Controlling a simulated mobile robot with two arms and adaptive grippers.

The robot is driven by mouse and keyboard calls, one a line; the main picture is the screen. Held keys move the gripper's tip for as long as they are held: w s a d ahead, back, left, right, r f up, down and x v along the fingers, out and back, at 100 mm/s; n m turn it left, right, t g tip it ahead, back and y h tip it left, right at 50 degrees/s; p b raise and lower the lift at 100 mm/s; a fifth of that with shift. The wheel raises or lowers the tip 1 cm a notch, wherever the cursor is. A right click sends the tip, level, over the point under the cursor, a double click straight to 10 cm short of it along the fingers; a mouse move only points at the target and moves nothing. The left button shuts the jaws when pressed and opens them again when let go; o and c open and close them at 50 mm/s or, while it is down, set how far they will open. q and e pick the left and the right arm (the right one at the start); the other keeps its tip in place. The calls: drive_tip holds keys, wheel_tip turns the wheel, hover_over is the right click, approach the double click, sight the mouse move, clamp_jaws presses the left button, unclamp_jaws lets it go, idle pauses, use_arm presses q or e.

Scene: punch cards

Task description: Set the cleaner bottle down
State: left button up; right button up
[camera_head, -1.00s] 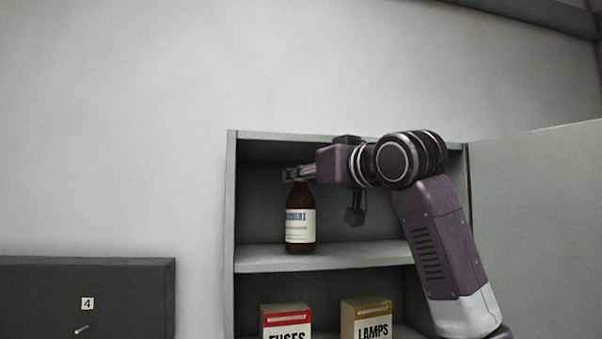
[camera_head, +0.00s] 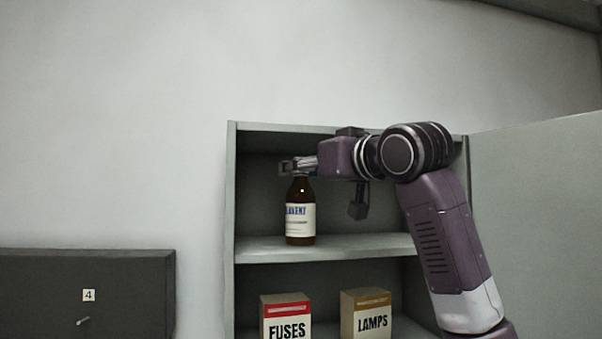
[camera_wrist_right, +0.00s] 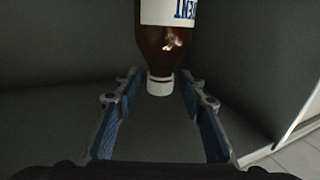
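A brown bottle (camera_head: 300,224) with a white label, its lettering ending in "VENT", stands upright on the upper shelf (camera_head: 345,247) of the open cabinet. My right gripper (camera_head: 287,166) is at the top of the bottle, reaching in from the right. In the right wrist view, the bottle (camera_wrist_right: 166,42) shows upside down, its white cap (camera_wrist_right: 160,85) lying between the two blue-padded fingers. There is a gap on each side of the cap, so the right gripper (camera_wrist_right: 160,95) is open. My left gripper is not in view.
A FUSES box (camera_head: 286,322) and a LAMPS box (camera_head: 371,318) stand on the shelf below. The cabinet's side wall (camera_head: 231,200) is close to the bottle's left. The open door (camera_head: 540,210) is at the right. A dark box (camera_head: 130,290) marked 4 is at the lower left.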

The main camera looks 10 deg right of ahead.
drive_tip(key=b+v, duration=0.6)
drive_tip(key=v, duration=0.5)
drive_tip(key=shift+s, duration=0.25)
